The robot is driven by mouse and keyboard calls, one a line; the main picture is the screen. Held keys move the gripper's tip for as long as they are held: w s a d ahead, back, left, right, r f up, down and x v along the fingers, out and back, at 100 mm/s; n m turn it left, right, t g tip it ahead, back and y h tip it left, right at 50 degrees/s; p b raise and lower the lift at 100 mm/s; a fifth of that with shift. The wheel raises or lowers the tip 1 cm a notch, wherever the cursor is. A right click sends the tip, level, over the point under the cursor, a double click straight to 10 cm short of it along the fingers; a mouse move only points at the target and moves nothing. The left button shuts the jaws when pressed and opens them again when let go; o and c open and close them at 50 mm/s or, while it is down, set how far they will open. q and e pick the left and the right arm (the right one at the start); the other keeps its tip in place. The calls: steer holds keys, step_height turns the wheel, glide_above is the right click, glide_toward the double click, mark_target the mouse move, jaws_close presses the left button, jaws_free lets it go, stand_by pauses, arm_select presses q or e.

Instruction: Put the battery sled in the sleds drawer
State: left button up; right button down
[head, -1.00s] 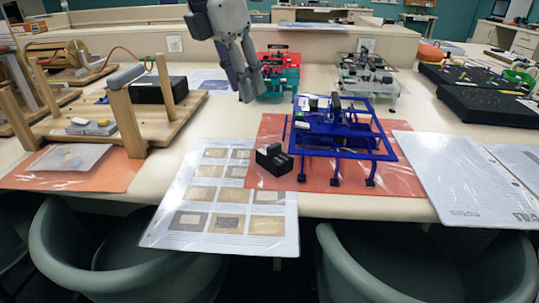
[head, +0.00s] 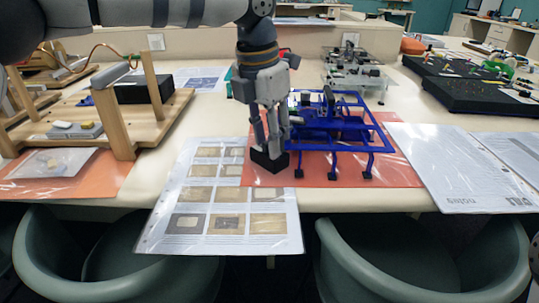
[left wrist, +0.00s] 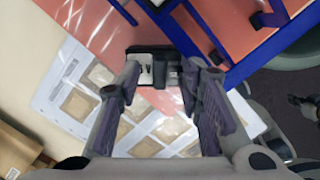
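The battery sled, a small black block (head: 268,161), stands on the orange mat beside the blue frame, at the frame's left side. In the left wrist view the sled (left wrist: 158,68), with a pale patch on its left part, lies between the fingertips. My left gripper (head: 271,140) points down just over the sled. Its fingers are apart, one at each side of the sled; I cannot tell whether they touch it. It also shows in the left wrist view (left wrist: 160,82). I see no drawer that I can name as the sleds drawer. My right gripper is not in view.
The blue frame (head: 372,140) stands close to the right of my left gripper. A printed sheet (head: 205,225) lies to the left and a white notes sheet (head: 455,170) to the right. A wooden rig (head: 165,108) stands on the left. Chairs line the front edge.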

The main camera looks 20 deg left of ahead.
arm_select(q)
jaws_close()
steer(key=shift+r, duration=0.1)
